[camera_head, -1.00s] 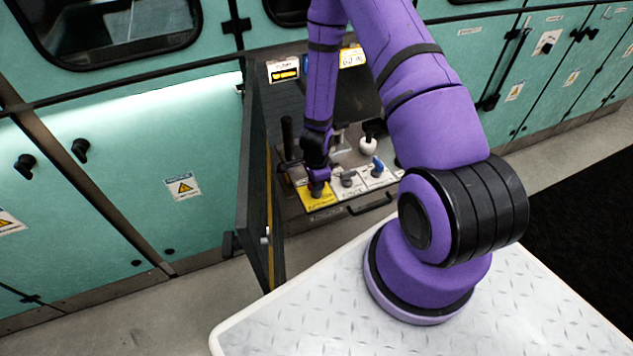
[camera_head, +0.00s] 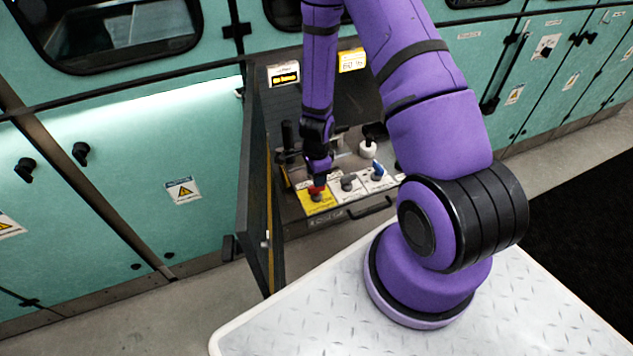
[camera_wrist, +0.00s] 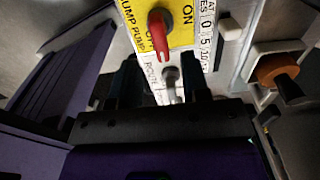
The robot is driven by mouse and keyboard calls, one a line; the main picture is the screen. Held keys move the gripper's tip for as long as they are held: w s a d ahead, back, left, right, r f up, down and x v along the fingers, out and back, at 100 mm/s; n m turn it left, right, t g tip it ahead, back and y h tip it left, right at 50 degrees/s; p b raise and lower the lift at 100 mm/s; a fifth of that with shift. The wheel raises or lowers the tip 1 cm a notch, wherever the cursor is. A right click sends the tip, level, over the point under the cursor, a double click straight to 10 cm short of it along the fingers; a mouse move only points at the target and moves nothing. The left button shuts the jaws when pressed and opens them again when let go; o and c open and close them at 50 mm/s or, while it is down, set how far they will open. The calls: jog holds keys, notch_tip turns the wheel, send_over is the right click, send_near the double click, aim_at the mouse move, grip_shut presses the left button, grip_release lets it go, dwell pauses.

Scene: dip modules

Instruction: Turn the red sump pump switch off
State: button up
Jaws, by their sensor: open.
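The red sump pump switch (camera_head: 316,189) sits on a yellow label plate (camera_head: 318,204) at the front left of the control panel. In the wrist view the red switch (camera_wrist: 160,35) has its handle pointing down the picture; "ON" is printed at its upper right, and "OFF" lettering is partly hidden beside the handle. My gripper (camera_head: 319,177) is just above and behind the switch in the head view. In the wrist view my gripper (camera_wrist: 160,66) is open, its dark fingers apart with the handle's end between or just beyond them; contact cannot be told.
A grey switch (camera_head: 348,182) and a blue switch (camera_head: 378,171) stand to the right on white labels. A white knob (camera_head: 367,149) is behind them. An open dark cabinet door (camera_head: 254,185) borders the panel's left. An orange knob (camera_wrist: 277,70) shows in the wrist view.

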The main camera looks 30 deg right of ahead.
jog(key=shift+r, duration=2.75)
jog(key=a+r+n+t+y, duration=0.1)
jog(key=a+r+n, duration=0.15)
jog(key=r, duration=0.65)
jog(key=a+r+n+t, duration=0.15)
jog(key=r+n, duration=0.25)
jog(key=r, duration=0.5)
jog(key=a+r+n+t+y, duration=0.1)
jog(key=a+r+n, duration=0.15)
jog(key=r, duration=0.55)
jog(key=s+r+n+t+h, duration=0.1)
jog(key=s+r+n+h, duration=0.1)
jog(key=s+r+n, duration=0.9)
jog(key=s+r, duration=0.7)
jog(key=s, duration=0.2)
jog(key=shift+d+r+t, duration=0.25)
jog(key=shift+d+t, duration=0.05)
jog(key=shift+t, duration=0.05)
jog(key=shift+c, duration=0.2)
